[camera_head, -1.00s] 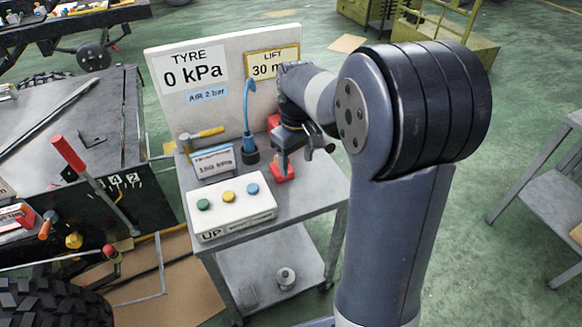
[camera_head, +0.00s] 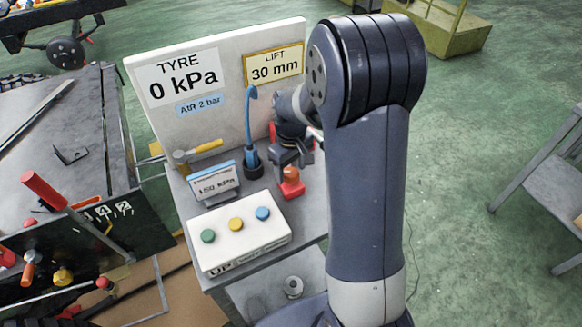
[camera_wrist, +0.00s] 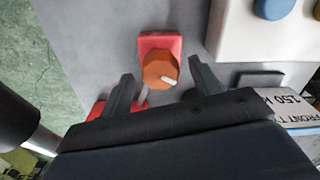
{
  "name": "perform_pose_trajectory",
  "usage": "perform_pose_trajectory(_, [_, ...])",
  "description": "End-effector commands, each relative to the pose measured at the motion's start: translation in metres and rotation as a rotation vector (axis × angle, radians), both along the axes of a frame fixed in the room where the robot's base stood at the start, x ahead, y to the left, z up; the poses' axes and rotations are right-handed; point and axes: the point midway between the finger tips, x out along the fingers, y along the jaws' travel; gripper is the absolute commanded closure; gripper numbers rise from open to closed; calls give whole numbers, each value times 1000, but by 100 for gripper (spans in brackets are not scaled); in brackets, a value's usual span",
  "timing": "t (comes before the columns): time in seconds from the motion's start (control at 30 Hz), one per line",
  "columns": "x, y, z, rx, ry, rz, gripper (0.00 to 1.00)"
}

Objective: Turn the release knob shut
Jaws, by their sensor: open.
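An orange knob (camera_wrist: 157,72) with a white pointer mark sits on a red base (camera_wrist: 150,42) in the wrist view. The same knob (camera_head: 291,176) shows in the head view, on the cart top right of the blue-hosed stand. My gripper (camera_wrist: 161,76) is open, with one finger on each side of the knob in the wrist view. In the head view my gripper (camera_head: 292,158) is just above the knob. I cannot tell whether either finger touches it.
A white box (camera_head: 240,238) with green, yellow and blue buttons stands in front of the knob. A white panel (camera_head: 222,120) reading 0 kPa and 30 mm rises behind.

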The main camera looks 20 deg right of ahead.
Motion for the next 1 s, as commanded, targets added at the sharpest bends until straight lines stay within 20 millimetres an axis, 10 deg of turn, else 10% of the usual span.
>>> perform_pose_trajectory(0.23, [0,0,-1,0,-1,0,40])
perform_pose_trajectory(0.8, [0,0,0,0,-1,0,84])
perform_pose_trajectory(1.0, [0,0,0,0,-1,-14,84])
